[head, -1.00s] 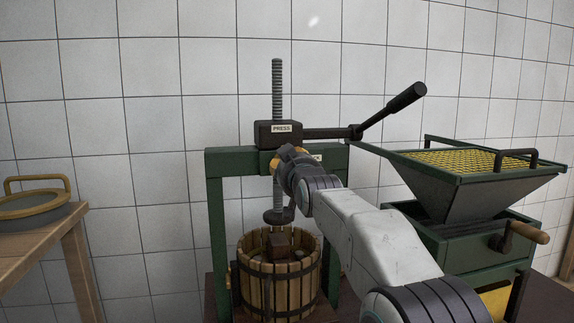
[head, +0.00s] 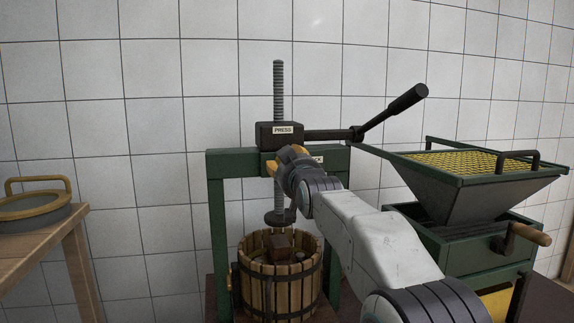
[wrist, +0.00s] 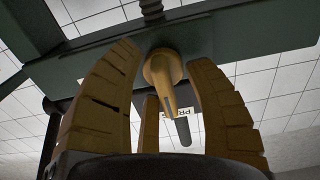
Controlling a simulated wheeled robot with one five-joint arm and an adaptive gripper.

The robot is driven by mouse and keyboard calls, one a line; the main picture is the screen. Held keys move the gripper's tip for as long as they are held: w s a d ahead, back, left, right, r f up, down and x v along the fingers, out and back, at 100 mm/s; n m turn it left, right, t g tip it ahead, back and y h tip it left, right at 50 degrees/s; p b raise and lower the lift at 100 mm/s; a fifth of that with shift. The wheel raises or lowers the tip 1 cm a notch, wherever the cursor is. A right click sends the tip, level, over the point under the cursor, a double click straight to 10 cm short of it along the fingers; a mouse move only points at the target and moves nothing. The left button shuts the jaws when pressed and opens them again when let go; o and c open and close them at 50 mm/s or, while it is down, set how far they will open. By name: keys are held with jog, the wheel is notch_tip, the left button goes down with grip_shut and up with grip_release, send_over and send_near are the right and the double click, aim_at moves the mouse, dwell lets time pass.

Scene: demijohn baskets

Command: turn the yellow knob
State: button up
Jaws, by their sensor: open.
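Another tan finger shows low behind the pointer. I see no clear contact. In the head view my gripper (head: 287,158) is at the press's green crossbeam (head: 232,160), and its tan fingers cannot be told apart from the knob there. A label beside it is partly hidden.
The press has a threaded screw (head: 278,90), a black lever (head: 380,115) and a slatted wooden basket (head: 265,290) below. A green crusher with a yellow grid (head: 465,160) and a crank (head: 525,235) stands right. A wooden table (head: 40,235) with a sieve (head: 38,205) is left.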

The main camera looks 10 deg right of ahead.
jog(key=s, duration=1.2)
dwell(0.3)
jog(key=s+g+p, duration=1.4)
jog(key=s+p, duration=1.8)
jog(key=s, duration=0.1)
jog(key=shift+f+g+p, duration=0.15)
jog(key=shift+g+p, duration=0.15)
